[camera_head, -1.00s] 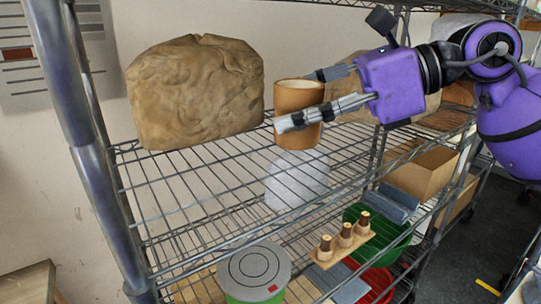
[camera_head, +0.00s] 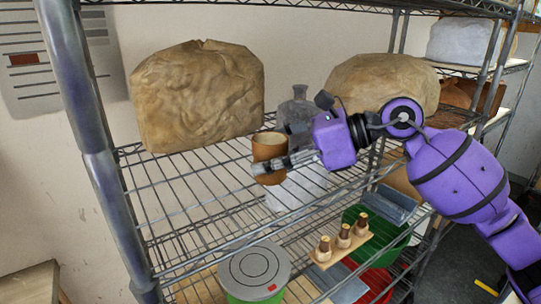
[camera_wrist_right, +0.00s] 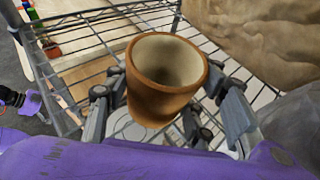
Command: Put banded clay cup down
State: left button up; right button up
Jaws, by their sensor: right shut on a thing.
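The clay cup (camera_head: 268,146) is brown-orange with a cream inside and stands upright over the upper wire shelf (camera_head: 190,185). A darker lower part shows on it in the head view. My right gripper (camera_head: 276,160) is shut on the cup, one finger in front of its side; the other is mostly hidden. The right wrist view shows the cup (camera_wrist_right: 163,85) between the fingers, its open mouth facing up. I cannot tell whether its base touches the wires.
A large brown wrapped bundle (camera_head: 195,95) stands left of the cup, another (camera_head: 375,82) behind my right arm. A grey bottle (camera_head: 297,108) stands close behind the gripper. The shelf's left front is clear. A lower shelf holds a round tin (camera_head: 255,268) and a green bin (camera_head: 384,245).

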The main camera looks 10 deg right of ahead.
jog(key=shift+f, duration=0.15)
jog(key=o, duration=1.5)
